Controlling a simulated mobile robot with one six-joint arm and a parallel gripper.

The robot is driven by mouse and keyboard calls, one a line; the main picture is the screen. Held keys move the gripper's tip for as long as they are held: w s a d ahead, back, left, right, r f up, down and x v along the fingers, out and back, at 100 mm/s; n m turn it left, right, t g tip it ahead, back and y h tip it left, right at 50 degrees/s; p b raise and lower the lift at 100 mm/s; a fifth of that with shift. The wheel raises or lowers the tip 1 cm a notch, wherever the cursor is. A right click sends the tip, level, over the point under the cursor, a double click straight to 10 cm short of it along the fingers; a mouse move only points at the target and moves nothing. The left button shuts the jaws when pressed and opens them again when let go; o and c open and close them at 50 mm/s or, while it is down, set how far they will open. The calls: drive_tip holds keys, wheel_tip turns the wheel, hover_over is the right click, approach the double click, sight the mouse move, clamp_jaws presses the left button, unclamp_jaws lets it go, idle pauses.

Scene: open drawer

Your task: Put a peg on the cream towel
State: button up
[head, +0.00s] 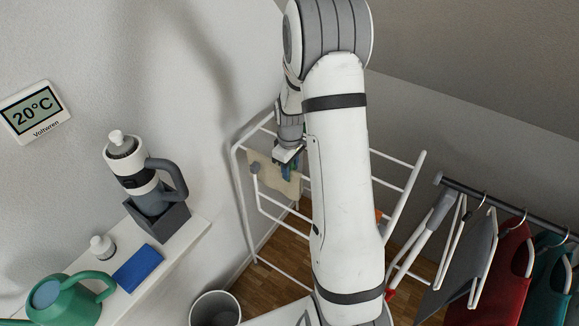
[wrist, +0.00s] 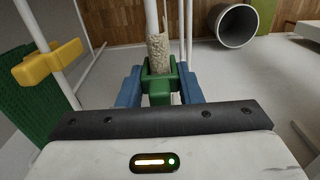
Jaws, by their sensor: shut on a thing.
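The cream towel (head: 278,188) hangs over a bar of the white drying rack (head: 240,185) in the head view. In the wrist view its edge (wrist: 158,52) shows as a narrow strip along a bar. My gripper (head: 289,170) is beside the towel at the rack. In the wrist view my gripper's blue fingers (wrist: 159,88) are shut on a green peg (wrist: 159,84). The peg is at the near end of the towel strip and seems to meet it. I cannot tell whether it grips the towel.
A yellow peg (wrist: 47,64) sits on a bar at left, by a green cloth (wrist: 28,105). A grey bin (wrist: 237,26) stands on the floor. Clothes (head: 500,270) hang at right. A shelf (head: 185,240) at left holds a watering can (head: 65,303) and a blue sponge (head: 138,267).

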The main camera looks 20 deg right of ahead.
drive_tip(key=o, duration=1)
drive_tip(key=shift+o, duration=0.2)
wheel_tip(320, 180, up, 8)
drive_tip(key=shift+f+b, duration=0.25)
drive_tip(key=shift+b, duration=0.25)
drive_tip(key=shift+s+a+r, duration=0.15)
drive_tip(key=shift+r, duration=0.35)
drive_tip(key=s+a+r+m+t, duration=0.1)
drive_tip(key=s+a+r+m, duration=0.2)
drive_tip(key=s+r, duration=0.3)
drive_tip(key=s+a+r+m+t, duration=0.2)
drive_tip(key=s+a+r+m, duration=0.2)
drive_tip(key=s, duration=1.2)
wheel_tip(320, 180, up, 3)
drive_tip(key=a, duration=0.2)
drive_tip(key=shift+s+a, duration=0.3)
drive_tip(key=shift+s, duration=0.05)
